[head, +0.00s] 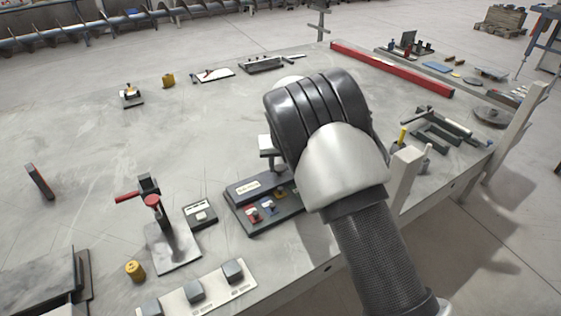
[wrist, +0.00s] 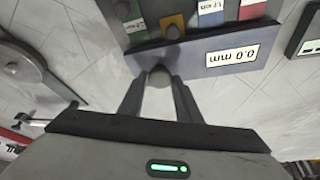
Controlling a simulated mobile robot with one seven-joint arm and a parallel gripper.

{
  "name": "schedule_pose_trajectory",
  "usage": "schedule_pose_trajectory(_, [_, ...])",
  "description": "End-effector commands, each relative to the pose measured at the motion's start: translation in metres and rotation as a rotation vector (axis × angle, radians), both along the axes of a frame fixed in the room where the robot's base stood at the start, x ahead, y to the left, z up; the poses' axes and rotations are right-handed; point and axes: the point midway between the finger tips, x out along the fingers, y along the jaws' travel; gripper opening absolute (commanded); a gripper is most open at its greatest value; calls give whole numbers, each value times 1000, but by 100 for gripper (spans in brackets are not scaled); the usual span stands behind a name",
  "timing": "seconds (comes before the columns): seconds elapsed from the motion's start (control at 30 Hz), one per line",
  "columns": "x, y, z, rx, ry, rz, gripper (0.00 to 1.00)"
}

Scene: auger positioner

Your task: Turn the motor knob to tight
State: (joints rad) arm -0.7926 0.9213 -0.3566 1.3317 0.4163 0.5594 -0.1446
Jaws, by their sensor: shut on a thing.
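The control panel (head: 250,188) is a dark box near the table's front edge, with red, blue and yellow parts on its face. Whether this is the motor knob I cannot tell; no "tight" mark is legible. In the head view my arm hides the fingertips and part of the panel.
A red-handled clamp stand (head: 173,245) and a small meter box (head: 200,213) stand left of the panel. A strip with several grey blocks (head: 195,291) lies in front. A green-grey vise (head: 437,130) is at right. The table's middle left is largely clear.

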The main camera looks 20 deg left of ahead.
Motion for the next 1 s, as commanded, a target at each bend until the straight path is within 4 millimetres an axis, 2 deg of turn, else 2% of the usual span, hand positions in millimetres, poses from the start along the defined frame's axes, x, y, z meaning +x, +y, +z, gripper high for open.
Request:
schedule_pose_trajectory(0.4, [0,0,0,0,1,-54,8])
schedule_pose_trajectory(0.43, [0,0,0,0,1,-54,32])
schedule_pose_trajectory(0.53, [0,0,0,0,1,-53,49])
schedule_pose_trajectory(0.83, [-1,0,1,1,0,-52,49])
schedule_pose_trajectory(1.0, [-6,-2,17,2,-1,-52,49])
